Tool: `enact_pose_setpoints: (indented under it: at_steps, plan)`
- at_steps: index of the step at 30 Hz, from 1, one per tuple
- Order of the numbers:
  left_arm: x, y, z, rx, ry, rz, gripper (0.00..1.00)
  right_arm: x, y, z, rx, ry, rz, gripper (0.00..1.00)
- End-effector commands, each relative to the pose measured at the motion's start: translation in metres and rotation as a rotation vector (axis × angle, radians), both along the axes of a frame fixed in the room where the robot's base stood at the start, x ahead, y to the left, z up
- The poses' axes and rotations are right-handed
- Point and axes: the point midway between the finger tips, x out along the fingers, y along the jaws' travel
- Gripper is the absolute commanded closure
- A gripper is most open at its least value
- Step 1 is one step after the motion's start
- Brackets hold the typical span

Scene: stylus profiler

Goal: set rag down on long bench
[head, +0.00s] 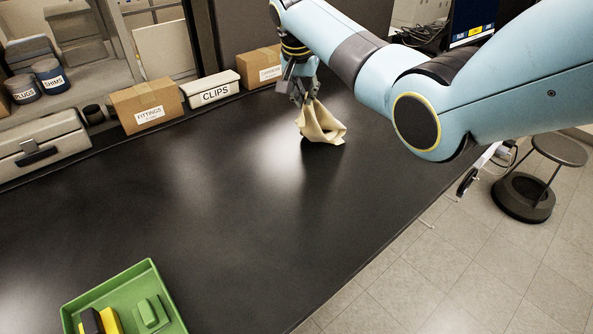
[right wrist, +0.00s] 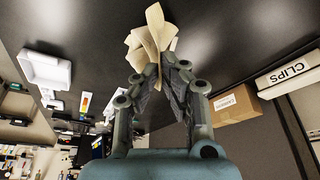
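A cream rag (head: 321,124) hangs crumpled from my right gripper (head: 299,94) over the far part of the long black bench (head: 220,200). Its lower edge is at or very near the bench top; I cannot tell if it touches. In the right wrist view the rag (right wrist: 150,42) bunches at the fingertips of my right gripper (right wrist: 160,68), which are closed together on it. My left gripper is in neither view.
Along the back of the bench stand a fittings box (head: 147,105), a clips box (head: 210,88) and another cardboard box (head: 260,67). A green tray (head: 165,290) lies at the near left. The bench's middle is clear. A stool (head: 525,195) stands on the floor at right.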

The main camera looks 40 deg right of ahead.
Motion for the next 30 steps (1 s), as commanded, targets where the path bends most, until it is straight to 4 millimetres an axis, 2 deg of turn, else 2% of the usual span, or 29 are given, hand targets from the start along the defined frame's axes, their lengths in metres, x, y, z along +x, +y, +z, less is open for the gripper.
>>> enact_pose_setpoints:
  at_steps: [3,30]
  plan:
    - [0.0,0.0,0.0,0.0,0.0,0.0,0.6,-0.01,0.019,-0.019,0.003,0.002,0.002,1.0]
    - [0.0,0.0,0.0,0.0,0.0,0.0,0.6,-0.082,0.144,-0.146,0.002,0.002,0.001,1.0]
